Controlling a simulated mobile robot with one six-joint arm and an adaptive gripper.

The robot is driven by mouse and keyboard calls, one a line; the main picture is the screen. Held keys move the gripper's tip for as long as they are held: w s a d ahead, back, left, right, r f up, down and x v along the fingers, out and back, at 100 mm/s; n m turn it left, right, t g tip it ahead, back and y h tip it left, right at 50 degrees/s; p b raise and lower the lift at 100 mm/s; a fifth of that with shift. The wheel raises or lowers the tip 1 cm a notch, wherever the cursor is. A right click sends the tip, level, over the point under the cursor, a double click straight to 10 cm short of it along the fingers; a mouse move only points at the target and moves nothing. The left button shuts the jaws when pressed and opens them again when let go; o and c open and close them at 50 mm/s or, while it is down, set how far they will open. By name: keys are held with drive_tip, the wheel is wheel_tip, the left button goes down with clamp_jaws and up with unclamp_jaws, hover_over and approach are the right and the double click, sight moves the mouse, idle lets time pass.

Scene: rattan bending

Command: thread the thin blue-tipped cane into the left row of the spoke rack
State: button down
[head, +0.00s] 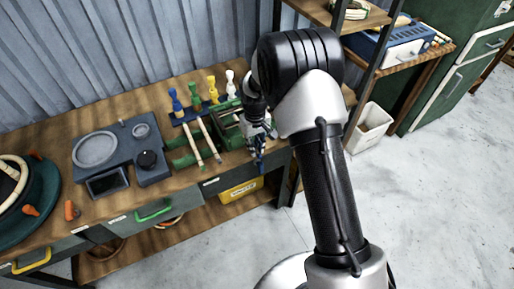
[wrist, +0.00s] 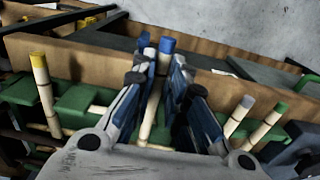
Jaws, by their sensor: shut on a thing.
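My gripper (wrist: 163,62) is shut on the thin blue-tipped cane (wrist: 152,104). Its blue tip (wrist: 166,45) stands up between the two blue finger pads, and the pale jointed shaft runs down between the fingers. The cane's lower end is hidden behind the gripper body. In the head view my gripper (head: 259,150) is at the right end of the bench, beside a green slotted frame (head: 229,117). Green blocks (wrist: 75,98) show on both sides of the held cane in the wrist view; I cannot tell which row of the rack they form.
Coloured pegs (head: 212,88), two pale canes on green supports (head: 183,158) and a grey device (head: 151,160) occupy the bench.

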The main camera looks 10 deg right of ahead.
drive_tip(key=shift+w, duration=0.15)
drive_tip(key=shift+w+a, duration=0.25)
drive_tip(key=shift+w, duration=0.4)
drive_tip(key=shift+w+a, duration=0.2)
drive_tip(key=shift+w, duration=0.5)
drive_tip(key=shift+w+a, duration=0.25)
drive_tip(key=shift+w, duration=0.4)
drive_tip(key=shift+f+b, duration=0.25)
drive_tip(key=shift+b, duration=0.05)
drive_tip(key=c, duration=1.5)
unclamp_jaws()
